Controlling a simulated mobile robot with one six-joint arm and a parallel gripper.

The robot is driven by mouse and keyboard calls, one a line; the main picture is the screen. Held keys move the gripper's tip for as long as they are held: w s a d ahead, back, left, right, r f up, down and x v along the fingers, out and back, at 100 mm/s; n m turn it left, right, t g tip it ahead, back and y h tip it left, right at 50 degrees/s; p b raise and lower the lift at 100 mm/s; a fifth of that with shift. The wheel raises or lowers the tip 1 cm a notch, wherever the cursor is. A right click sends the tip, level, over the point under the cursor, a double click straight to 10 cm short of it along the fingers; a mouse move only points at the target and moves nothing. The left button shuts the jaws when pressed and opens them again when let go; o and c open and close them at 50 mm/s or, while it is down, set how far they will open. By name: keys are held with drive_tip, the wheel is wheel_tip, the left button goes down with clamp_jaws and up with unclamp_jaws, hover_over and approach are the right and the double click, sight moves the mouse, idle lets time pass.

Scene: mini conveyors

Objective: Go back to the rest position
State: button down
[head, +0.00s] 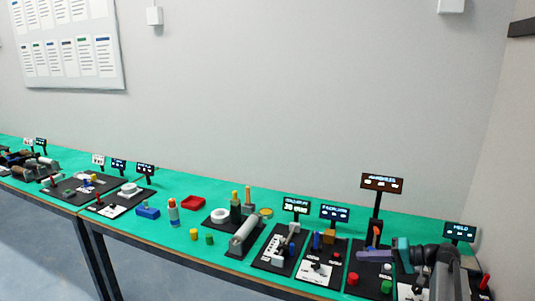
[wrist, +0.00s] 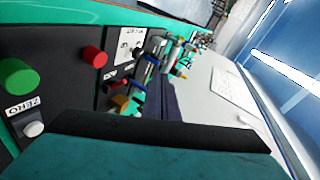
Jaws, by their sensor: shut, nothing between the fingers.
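My gripper (head: 361,256) is at the right end of the green bench, above the black panel under the orange-lettered sign. Its dark purple fingers point left and look shut and empty. The fingers also show in the wrist view (wrist: 163,92), beyond the teal gripper body at the bottom. My grey arm reaches in from the right. A red button (head: 353,278) and a green button (head: 386,287) are on the panel below the gripper. The wrist view shows a green button (wrist: 18,78), a red button (wrist: 94,56) and a white button (wrist: 33,129) labelled ZERO.
Black station panels with small signs (head: 335,213) line the green bench (head: 180,200). The wall is behind, and a side wall closes the right. The air above the bench's middle is free.

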drive_tip(key=s+a+f+g+h, duration=0.2)
drive_tip(key=s+a+f, duration=0.25)
drive_tip(key=f, duration=0.25)
drive_tip(key=s+a+f+n+g+h, duration=0.1)
drive_tip(key=s+a+f+g+h, duration=0.15)
drive_tip(key=a+f, duration=0.4)
drive_tip(key=s+a+f+g+h, duration=0.2)
drive_tip(key=s+a+f, duration=0.2)
drive_tip(key=f, duration=0.4)
drive_tip(key=s+f+n+g+h+b, duration=0.1)
drive_tip(key=s+f+b, duration=0.7)
drive_tip(key=s+f, duration=0.8)
drive_tip(key=s+a+f+g+h+b, duration=0.1)
drive_tip(key=s+f+g+h+b, duration=0.3)
drive_tip(key=s+f, duration=1.2)
wheel_tip(320, 180, down, 8)
drive_tip(key=b, duration=0.4)
drive_tip(key=shift+s+a+n+g, duration=0.25)
drive_tip(key=shift+a+n+g, duration=0.05)
drive_tip(key=shift+n+g, duration=0.1)
